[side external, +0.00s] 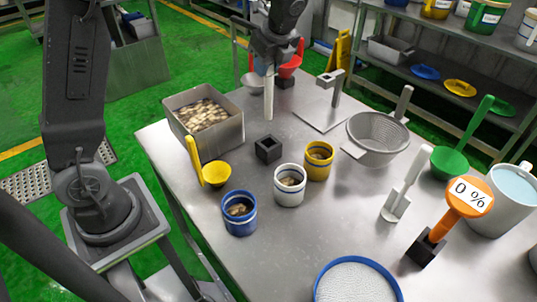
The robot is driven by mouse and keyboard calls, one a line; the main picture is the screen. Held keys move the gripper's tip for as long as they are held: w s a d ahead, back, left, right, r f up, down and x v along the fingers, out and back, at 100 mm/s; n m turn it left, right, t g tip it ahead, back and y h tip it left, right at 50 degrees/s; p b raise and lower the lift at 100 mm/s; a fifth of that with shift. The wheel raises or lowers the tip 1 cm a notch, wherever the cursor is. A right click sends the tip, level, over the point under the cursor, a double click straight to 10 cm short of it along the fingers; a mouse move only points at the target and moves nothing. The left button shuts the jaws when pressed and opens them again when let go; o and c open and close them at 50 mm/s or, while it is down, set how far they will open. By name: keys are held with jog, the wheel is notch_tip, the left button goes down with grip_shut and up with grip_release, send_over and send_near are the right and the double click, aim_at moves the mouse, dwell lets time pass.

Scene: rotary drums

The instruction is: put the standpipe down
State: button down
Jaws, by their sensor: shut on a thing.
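The standpipe (269,98) is a pale, narrow tube. It hangs nearly upright from my gripper (268,67), which is shut on its upper end. The lower end of the standpipe appears to be above the table, behind and over a small black square block (268,149) with an opening in its top. The exact gap between tube and block is hard to judge from this one view. My fingers partly hide the top of the standpipe.
A metal bin of pale pieces (203,112) and a yellow scoop (214,173) stand left. Blue (240,214), white (290,186) and yellow (319,161) pots stand in front. A metal sieve (377,138) and an orange "0 %" paddle (468,198) are right.

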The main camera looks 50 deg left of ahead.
aim_at(267, 111)
notch_tip(267, 111, down, 13)
jog(key=shift+f, duration=0.1)
dwell(0.5)
jog(key=shift+f, duration=0.1)
jog(key=c, duration=0.9)
grip_release()
jog(key=v, duration=1.2)
jog(key=s+d+r+n+t+h, duration=0.1)
jog(key=s+r+n+t+h, duration=0.1)
jog(key=s+n, duration=0.7)
jog(key=s+d+r+n+t+h, duration=0.2)
jog(key=s+n, duration=0.7)
jog(key=s, duration=0.5)
jog(key=shift+s+r+t+h, duration=0.35)
jog(key=shift+r+t, duration=0.2)
jog(key=shift+t, duration=0.25)
